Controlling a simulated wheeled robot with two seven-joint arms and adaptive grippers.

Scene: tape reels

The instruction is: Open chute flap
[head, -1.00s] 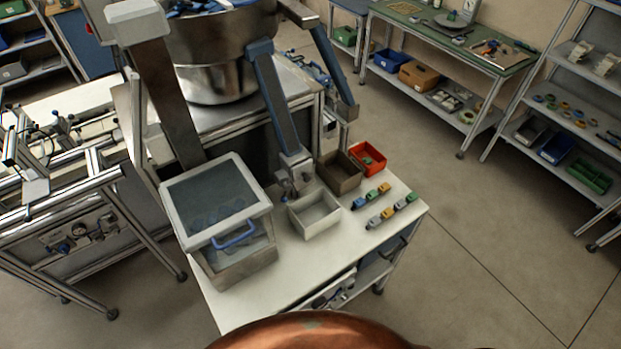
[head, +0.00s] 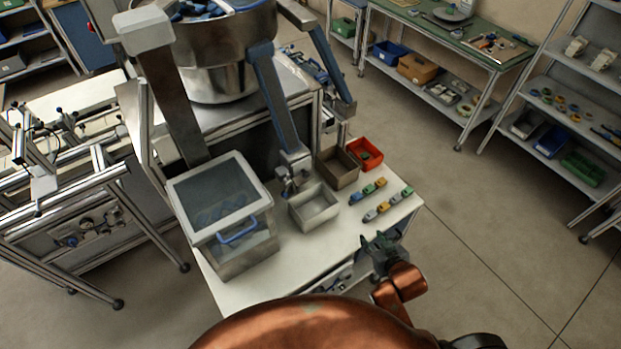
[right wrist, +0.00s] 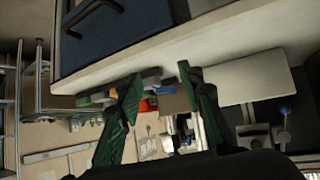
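A blue-sided chute (head: 277,105) slopes down from the bowl machine to the white table. At its lower end is a small grey metal fitting (head: 291,181), behind the pale open bin (head: 314,207). I cannot clearly tell a flap there or its position. My right gripper (head: 378,241) is at the table's right front edge, apart from the chute and to its lower right. Its green fingers are spread, with nothing held, in the right wrist view (right wrist: 160,74). My left gripper is not in view.
A clear-lidded box with a blue handle (head: 239,231) stands left on the table (head: 300,262). A brown bin (head: 338,168), a red bin (head: 365,153) and several small coloured blocks (head: 376,208) are at right. A blue drawer front (right wrist: 120,30) is close in the right wrist view.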

